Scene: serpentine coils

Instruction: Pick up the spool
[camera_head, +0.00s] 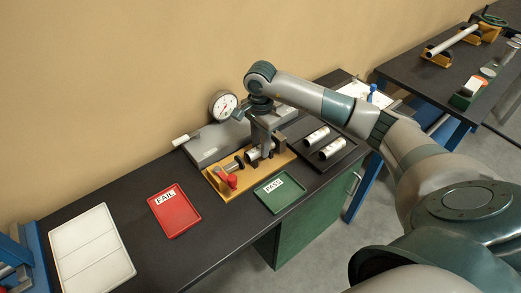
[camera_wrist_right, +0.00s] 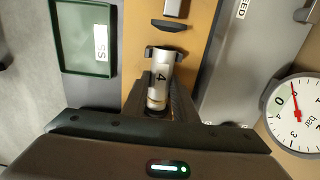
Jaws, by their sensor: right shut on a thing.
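A silver spool marked 4 (camera_wrist_right: 160,75) lies along the orange fixture (camera_wrist_right: 198,45) in the right wrist view, its far end by a dark bracket. My right gripper (camera_wrist_right: 158,104) is shut on the near end of this spool. In the head view the spool (camera_head: 254,155) is partly hidden by the right gripper (camera_head: 267,150), which points down over the fixture (camera_head: 216,179). I cannot tell whether the spool still touches its support. Two more silver spools (camera_head: 317,136) (camera_head: 332,149) lie on a black tray (camera_head: 343,155) to the right. My left gripper is not in view.
A dial gauge (camera_head: 223,105) and grey box (camera_head: 205,148) stand behind the fixture. A green PASS tray (camera_head: 283,202) is in front; a red FAIL tray (camera_head: 174,219) and white tray (camera_head: 92,253) are left. The fixture has a red knob (camera_head: 231,181).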

